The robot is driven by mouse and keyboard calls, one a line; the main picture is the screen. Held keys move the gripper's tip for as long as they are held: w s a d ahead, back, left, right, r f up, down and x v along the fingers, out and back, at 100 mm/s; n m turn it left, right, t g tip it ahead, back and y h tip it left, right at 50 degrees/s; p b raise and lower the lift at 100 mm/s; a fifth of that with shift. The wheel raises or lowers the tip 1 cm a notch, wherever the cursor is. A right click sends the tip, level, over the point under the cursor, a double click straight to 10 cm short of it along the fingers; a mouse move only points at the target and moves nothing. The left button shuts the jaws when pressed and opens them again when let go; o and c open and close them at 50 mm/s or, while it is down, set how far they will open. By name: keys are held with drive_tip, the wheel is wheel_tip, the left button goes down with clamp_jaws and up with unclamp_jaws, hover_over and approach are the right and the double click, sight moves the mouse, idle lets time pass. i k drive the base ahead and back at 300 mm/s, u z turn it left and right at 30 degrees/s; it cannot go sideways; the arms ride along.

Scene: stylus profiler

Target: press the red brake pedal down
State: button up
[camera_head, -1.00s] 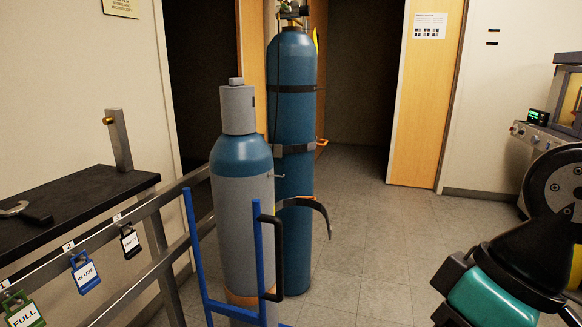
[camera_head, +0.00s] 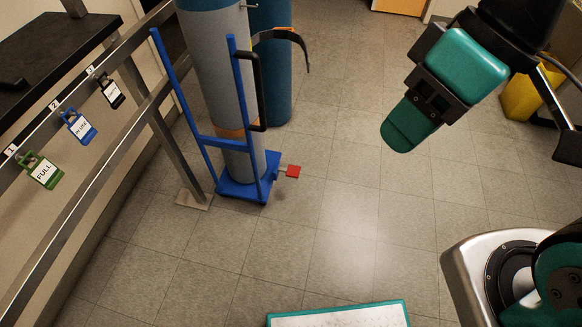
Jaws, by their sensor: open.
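The red brake pedal (camera_head: 293,171) is a small red block on a short stub at the right side of the blue cart's (camera_head: 242,189) base, close to the floor. The blue cart holds a grey gas cylinder (camera_head: 221,70) upright. My gripper (camera_head: 405,125) is at the upper right of the view, above the floor, to the right of and higher in the picture than the pedal. It is apart from the pedal and holds nothing that I can see. Its far finger is partly hidden by the near one.
A blue cylinder (camera_head: 271,60) stands behind the cart. A yellow object (camera_head: 520,97) is at right. Open floor lies right of the pedal.

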sight(292, 171)
drive_tip(key=u, duration=0.05)
drive_tip(key=k, duration=0.65)
drive_tip(key=u, duration=0.45)
drive_tip(key=i, duration=1.55)
drive_tip(key=u, duration=0.05)
